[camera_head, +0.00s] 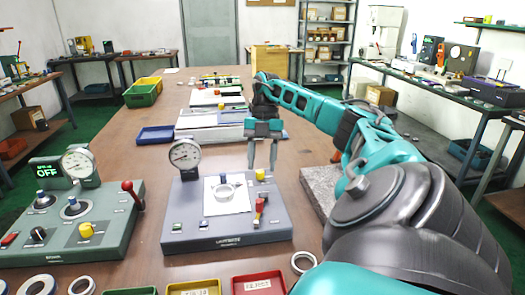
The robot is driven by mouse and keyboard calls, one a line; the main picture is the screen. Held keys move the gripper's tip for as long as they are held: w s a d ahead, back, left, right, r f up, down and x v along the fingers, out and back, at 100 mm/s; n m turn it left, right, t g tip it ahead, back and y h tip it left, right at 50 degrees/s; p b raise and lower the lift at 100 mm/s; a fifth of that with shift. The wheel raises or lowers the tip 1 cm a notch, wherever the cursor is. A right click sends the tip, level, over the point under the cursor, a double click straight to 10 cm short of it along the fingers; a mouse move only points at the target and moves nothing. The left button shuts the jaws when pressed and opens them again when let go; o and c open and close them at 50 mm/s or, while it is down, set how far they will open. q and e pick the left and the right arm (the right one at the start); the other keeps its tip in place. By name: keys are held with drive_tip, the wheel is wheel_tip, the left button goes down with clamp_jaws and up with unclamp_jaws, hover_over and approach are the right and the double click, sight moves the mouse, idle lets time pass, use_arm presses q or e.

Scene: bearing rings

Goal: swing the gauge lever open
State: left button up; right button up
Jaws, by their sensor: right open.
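A grey gauge station (226,238) stands in the middle of the table. Its round white dial (185,154) rises at the back left. I cannot tell for sure which is the gauge lever. My right gripper (262,168) is open and empty, pointing down above the back right of the station, close to the yellow knob. My left gripper is not in view.
A second grey station (110,240) with a green OFF display, a dial and a red-knobbed lever (129,188) stands at left. Loose rings (303,262) and coloured trays (259,284) line the front. A blue tray (156,135) lies behind; a grey stone block (318,185) lies right.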

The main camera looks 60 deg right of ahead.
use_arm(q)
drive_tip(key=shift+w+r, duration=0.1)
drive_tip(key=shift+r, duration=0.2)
use_arm(e)
drive_tip(key=shift+v, duration=1)
